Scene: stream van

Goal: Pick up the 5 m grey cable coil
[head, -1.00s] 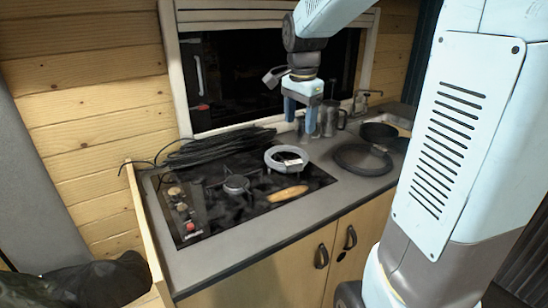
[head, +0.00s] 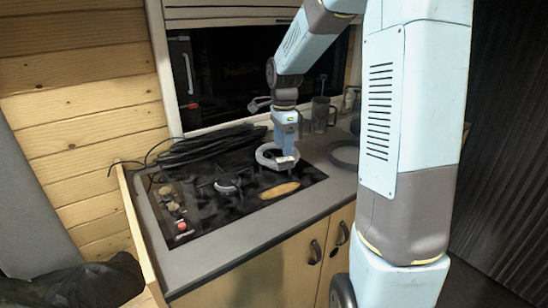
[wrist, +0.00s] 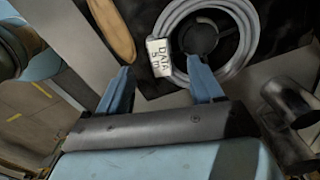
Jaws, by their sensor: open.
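The grey cable coil (head: 263,157) lies flat as a ring on the right part of the black hob. In the wrist view the coil (wrist: 247,48) carries a white tag (wrist: 158,57) that seems to read "DATA 5 m". My gripper (head: 285,149) is low over the coil and hides part of it in the head view. In the wrist view my gripper (wrist: 161,69) is open and empty. Its right fingertip overlaps the ring's near edge and its left fingertip is outside the ring, with the tag between. I cannot tell whether they touch the coil.
A wooden oval object (head: 280,190) lies on the hob (head: 215,212) near the coil. A bundle of black cable (head: 205,146) lies at the hob's back left. A metal mug (head: 320,115) and a dark round pan (head: 345,154) stand to the right. The front counter strip is clear.

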